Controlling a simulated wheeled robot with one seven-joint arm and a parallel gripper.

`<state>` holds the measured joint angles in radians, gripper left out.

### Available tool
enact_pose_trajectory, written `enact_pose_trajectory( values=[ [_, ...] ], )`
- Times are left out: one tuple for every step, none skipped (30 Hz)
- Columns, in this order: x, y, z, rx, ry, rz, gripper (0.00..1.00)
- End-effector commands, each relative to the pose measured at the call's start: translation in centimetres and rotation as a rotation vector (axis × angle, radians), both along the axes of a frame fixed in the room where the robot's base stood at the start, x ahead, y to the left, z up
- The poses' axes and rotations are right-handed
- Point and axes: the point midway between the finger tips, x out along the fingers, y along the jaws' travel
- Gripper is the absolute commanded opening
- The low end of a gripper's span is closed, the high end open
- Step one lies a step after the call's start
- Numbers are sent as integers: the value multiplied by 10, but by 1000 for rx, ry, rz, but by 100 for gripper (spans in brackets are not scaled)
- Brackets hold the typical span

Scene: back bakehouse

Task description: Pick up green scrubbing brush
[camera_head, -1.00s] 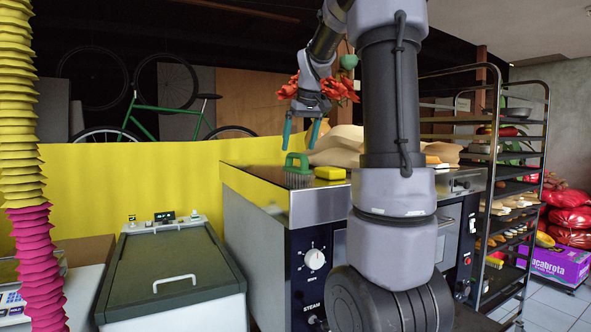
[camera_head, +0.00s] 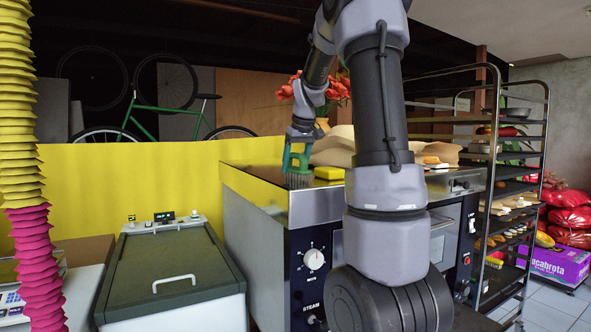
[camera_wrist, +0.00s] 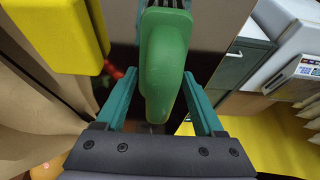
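The green scrubbing brush (camera_head: 298,179) stands bristles down on the steel oven top (camera_head: 323,208), near its left front corner. Its green handle (camera_wrist: 165,60) fills the middle of the wrist view. My gripper (camera_head: 297,166) is lowered over the brush, with a teal finger on each side of the handle. In the wrist view the fingers of my gripper (camera_wrist: 162,95) are apart, with gaps between them and the handle. The fingertips are partly hidden in the head view.
A yellow sponge (camera_head: 329,173) lies on the oven top just right of the brush. Tan sacks (camera_head: 337,147) lie behind it. A green-lidded chest (camera_head: 172,265) stands to the left, lower than the oven. A baking rack (camera_head: 496,180) stands at the right.

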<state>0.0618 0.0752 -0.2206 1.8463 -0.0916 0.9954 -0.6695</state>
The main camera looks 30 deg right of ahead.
Motion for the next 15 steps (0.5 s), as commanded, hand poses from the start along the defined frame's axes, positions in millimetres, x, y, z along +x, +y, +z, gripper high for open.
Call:
enact_pose_trajectory(
  values=[
    [0, 0, 0, 0, 0, 0, 46],
    [0, 0, 0, 0, 0, 0, 35],
    [0, 0, 0, 0, 0, 0, 20],
    [0, 0, 0, 0, 0, 0, 8],
    [0, 0, 0, 0, -1, 0, 5],
    [0, 0, 0, 0, -1, 0, 5],
    [0, 0, 1, 0, -1, 0, 5],
    [0, 0, 1, 0, -1, 0, 5],
    [0, 0, 1, 0, -1, 0, 5],
    [0, 0, 1, 0, -1, 0, 5],
    [0, 0, 2, 0, -1, 0, 5],
    [0, 0, 4, 0, -2, 0, 5],
    [0, 0, 6, 0, -2, 0, 5],
    [0, 0, 9, 0, -3, 0, 5],
    [1, 0, 15, 0, -4, 0, 5]
  ],
)
